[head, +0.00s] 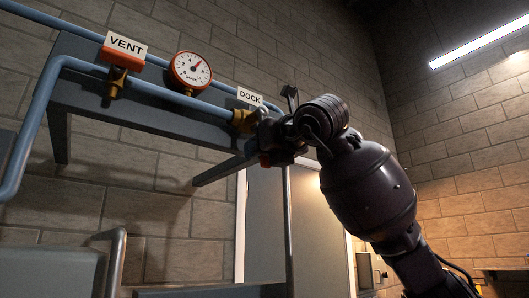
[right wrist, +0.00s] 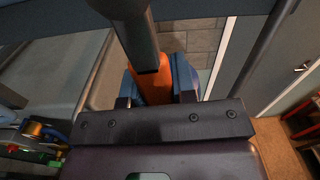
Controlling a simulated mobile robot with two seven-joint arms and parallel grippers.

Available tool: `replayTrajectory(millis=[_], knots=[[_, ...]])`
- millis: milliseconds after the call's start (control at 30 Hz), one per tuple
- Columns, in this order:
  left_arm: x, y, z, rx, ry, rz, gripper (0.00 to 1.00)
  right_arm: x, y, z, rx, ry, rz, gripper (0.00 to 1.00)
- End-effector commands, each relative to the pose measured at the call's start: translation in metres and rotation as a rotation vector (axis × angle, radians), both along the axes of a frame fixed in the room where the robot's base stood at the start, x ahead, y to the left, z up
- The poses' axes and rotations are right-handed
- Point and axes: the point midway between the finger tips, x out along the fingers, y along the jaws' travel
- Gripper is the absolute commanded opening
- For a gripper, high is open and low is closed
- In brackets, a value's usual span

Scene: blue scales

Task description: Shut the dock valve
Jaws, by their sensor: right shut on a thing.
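The dock valve has a brass body (head: 242,120) on the blue pipe, below a white DOCK label (head: 249,97) in the head view. My right gripper (head: 277,140) is at this valve and covers most of its handle. A small orange part (head: 265,160) shows under the gripper. In the right wrist view, the orange handle (right wrist: 153,90) sits between the two blue-grey fingers of my right gripper (right wrist: 157,82), which are shut on it. How far the handle is turned cannot be told. My left gripper is not in view.
A vent valve with an orange handle (head: 121,60) and a round pressure gauge (head: 190,70) are on the same pipe to the left. A grey shelf frame (head: 140,110) runs behind. A pale door (head: 315,220) stands below right.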

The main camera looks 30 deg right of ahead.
Motion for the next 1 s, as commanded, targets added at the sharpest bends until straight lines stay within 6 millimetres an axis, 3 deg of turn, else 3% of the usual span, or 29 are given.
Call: replayTrajectory(millis=[767, 800, 933, 1000], knots=[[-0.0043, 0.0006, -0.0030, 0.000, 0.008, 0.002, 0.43, -0.0007, 0.0078, 0.0000, 0.103, 0.008, 0.001, 0.00], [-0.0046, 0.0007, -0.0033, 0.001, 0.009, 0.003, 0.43, -0.0007, 0.0078, 0.0000, 0.103, 0.008, 0.001, 0.30], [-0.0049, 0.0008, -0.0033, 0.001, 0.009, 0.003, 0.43, -0.0007, 0.0077, 0.0001, 0.102, 0.008, 0.000, 0.50], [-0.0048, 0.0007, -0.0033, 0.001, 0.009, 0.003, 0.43, -0.0007, 0.0077, 0.0001, 0.101, 0.008, 0.000, 0.51]])
